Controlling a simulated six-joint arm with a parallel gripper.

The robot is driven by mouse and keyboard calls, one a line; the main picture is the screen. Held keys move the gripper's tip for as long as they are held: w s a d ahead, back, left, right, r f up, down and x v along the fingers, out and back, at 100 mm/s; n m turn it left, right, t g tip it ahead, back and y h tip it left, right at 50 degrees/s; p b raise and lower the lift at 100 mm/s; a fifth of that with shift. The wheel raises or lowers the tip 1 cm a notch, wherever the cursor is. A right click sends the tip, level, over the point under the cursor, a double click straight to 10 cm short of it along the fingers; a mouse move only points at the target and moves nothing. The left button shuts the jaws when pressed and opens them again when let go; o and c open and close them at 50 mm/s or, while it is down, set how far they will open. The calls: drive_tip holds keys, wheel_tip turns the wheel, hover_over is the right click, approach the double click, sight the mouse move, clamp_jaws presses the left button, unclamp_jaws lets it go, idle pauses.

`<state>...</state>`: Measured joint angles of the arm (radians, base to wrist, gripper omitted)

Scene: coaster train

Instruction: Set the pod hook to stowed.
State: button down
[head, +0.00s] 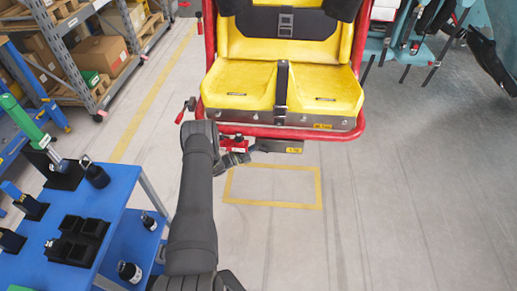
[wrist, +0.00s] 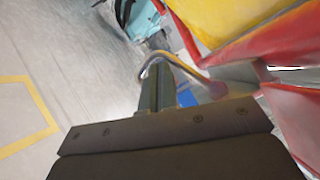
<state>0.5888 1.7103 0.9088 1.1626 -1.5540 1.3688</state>
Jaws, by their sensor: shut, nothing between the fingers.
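The yellow two-seat pod (head: 282,85) with a red tubular frame is ahead of me in the head view. My gripper (head: 240,157) is low under the front left part of the seat, beside a small red part. In the wrist view my gripper (wrist: 157,85) is shut and empty, its fingers side by side. A curved metal rod (wrist: 188,62), which looks like the pod hook, bends over and close beside the fingertips. I cannot tell whether it touches them. Its base is by the red frame, partly hidden, and I cannot read its setting.
A dark block with a yellow label (head: 280,147) hangs under the seat front. A red-handled lever (head: 187,108) sticks out at the frame's left. A blue cart (head: 118,190) with tools stands at left. The floor right of the yellow outline (head: 270,205) is clear.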

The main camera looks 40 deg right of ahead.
drive_tip(key=shift+w+d+r, duration=0.25)
drive_tip(key=shift+r, duration=0.15)
idle(0.6)
